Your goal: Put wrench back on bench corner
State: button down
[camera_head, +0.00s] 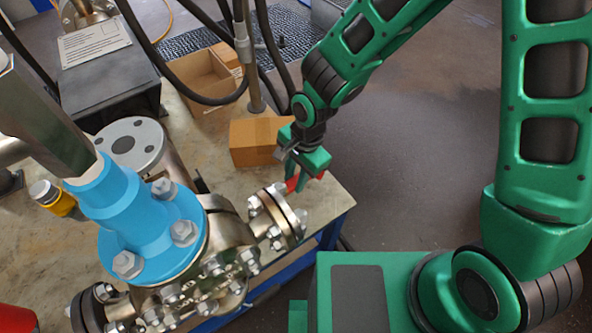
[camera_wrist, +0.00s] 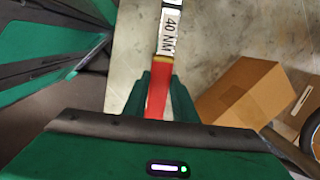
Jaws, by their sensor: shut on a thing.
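The wrench (camera_wrist: 168,35) has a red grip, a yellow band and a white "40 NM" label in the wrist view. My gripper (camera_wrist: 160,98) is shut on its red grip. The wrench's far end runs out of the top of that view. In the head view my gripper (camera_head: 306,182) is over the near right corner area of the bench (camera_head: 325,203), and only a bit of red wrench (camera_head: 292,184) shows between the fingers. I cannot tell whether the wrench touches the bench top.
A closed cardboard box (camera_head: 256,141) stands close to my gripper, and also shows in the wrist view (camera_wrist: 245,92). An open box (camera_head: 203,80) is behind it. The blue flanged vessel (camera_head: 150,225) with bolted flanges (camera_head: 277,217) fills the left front. Cables hang above the bench.

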jog(key=shift+w+a+r+m+h, duration=0.15)
jog(key=shift+a+r+m+h, duration=0.05)
jog(key=shift+r+m+h, duration=0.6)
jog(key=shift+f, duration=4.35)
jog(key=c, duration=0.9)
grip_release()
jog(key=shift+r, duration=0.1)
jog(key=shift+r, duration=3.4)
